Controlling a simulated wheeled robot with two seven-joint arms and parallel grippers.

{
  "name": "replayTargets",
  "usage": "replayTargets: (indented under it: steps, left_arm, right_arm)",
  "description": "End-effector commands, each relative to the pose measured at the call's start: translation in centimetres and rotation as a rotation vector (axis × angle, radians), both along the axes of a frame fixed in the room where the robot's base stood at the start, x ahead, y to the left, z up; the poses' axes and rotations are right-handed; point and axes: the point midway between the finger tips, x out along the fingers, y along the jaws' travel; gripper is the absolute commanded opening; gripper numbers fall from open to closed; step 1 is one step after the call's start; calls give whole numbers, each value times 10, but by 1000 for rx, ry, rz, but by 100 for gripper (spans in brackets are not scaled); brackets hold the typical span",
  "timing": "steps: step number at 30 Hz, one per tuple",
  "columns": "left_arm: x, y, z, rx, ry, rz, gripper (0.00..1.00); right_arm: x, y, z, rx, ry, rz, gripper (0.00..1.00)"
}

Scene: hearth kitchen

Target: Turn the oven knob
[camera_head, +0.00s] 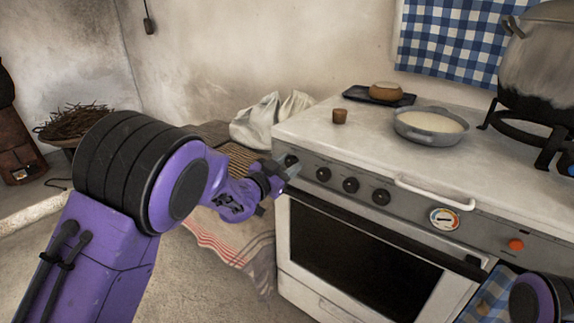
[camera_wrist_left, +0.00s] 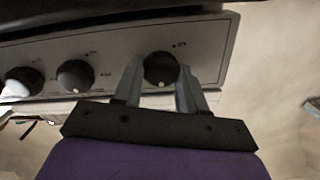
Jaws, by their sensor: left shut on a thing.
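The white oven (camera_head: 360,250) has a grey front panel with a row of black knobs. My left gripper (camera_head: 286,170) is at the leftmost oven knob (camera_head: 291,160), which its fingers partly hide. In the left wrist view, this black round knob (camera_wrist_left: 160,68) sits between the two fingers of the left gripper (camera_wrist_left: 160,80). The fingers are shut on its sides. A pale mark shows at the knob's lower rim there. My right gripper is out of view; only a piece of my right arm shows at the lower right.
More black knobs (camera_head: 351,185) sit along the panel, beside a dial (camera_head: 444,219) and a red button (camera_head: 516,245). The white handle (camera_head: 433,194) sticks out above. A pan (camera_head: 430,126) and a large pot (camera_head: 540,60) stand on top. A striped cloth (camera_head: 235,240) hangs left of the oven.

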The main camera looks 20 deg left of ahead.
Motion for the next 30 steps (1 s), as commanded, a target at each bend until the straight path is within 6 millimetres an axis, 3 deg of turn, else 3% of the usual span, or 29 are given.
replayTargets:
  steps: [1,3,13,24,30]
  left_arm:
    - [0,0,-1,3,2,1,51]
    - [0,0,-1,3,1,1,67]
    - [-5,2,0,2,1,1,67]
    - [-80,29,-1,0,3,2,67]
    - [-98,36,0,1,2,2,67]
  right_arm:
    - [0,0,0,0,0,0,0]
    - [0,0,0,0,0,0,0]
    - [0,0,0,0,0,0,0]
    - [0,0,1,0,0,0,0]
    - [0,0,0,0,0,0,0]
